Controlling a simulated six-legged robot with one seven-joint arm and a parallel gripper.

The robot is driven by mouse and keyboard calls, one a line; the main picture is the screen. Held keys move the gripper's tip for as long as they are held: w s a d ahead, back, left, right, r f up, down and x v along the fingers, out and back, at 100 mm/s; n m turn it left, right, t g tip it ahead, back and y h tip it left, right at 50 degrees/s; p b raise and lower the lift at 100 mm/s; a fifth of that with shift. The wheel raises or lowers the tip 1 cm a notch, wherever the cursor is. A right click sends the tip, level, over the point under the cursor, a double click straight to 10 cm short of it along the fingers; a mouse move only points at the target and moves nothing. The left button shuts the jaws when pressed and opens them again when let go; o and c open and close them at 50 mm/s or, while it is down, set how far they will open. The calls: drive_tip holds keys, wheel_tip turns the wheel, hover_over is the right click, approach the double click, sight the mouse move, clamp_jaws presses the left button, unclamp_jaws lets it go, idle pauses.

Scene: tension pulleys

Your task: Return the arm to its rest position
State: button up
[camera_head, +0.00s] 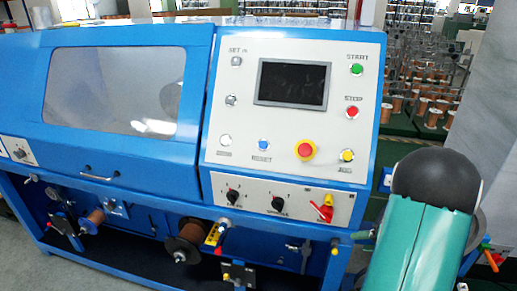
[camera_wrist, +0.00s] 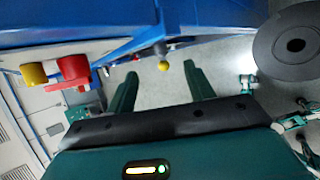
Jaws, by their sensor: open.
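My gripper (camera_wrist: 161,92) shows in the wrist view with its two green fingers spread apart and nothing between them. A small yellow ball knob (camera_wrist: 163,66) on the blue machine lies just beyond the space between the fingertips, and I cannot tell the exact distance. In the head view, my green arm with a dark rounded joint fills the lower right, beside the machine's right end. The gripper itself is not visible there.
The blue machine (camera_head: 120,160) with its control panel (camera_head: 290,110) fills the left and middle. Spools (camera_head: 187,243) and levers stick out along its lower front. A grey pillar (camera_head: 488,130) stands at right. Racks of copper spools (camera_head: 433,117) are behind.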

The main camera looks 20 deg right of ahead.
drive_tip(key=shift+a, duration=0.1)
drive_tip(key=w+a+r+n+g+y, duration=0.1)
drive_tip(key=a+r+n+g, duration=0.1)
drive_tip(key=a+r+n, duration=0.6)
drive_tip(key=w+a+r+n+g, duration=0.15)
drive_tip(key=a+r+n, duration=0.35)
drive_tip(key=a+n, duration=0.7)
drive_tip(key=s+a+r+n+h, duration=0.2)
drive_tip(key=s+a+r+n, duration=0.2)
drive_tip(key=n, duration=0.8)
drive_tip(key=s+a+r+n+h, duration=0.3)
drive_tip(key=s+a+r+n, duration=0.2)
drive_tip(key=a+n, duration=0.6)
drive_tip(key=s+n, duration=0.1)
drive_tip(key=s, duration=0.1)
drive_tip(key=shift+s+a+n, duration=0.3)
drive_tip(key=shift+s+a, duration=0.05)
drive_tip(key=shift+s, duration=0.05)
drive_tip(key=shift+d+r, duration=0.1)
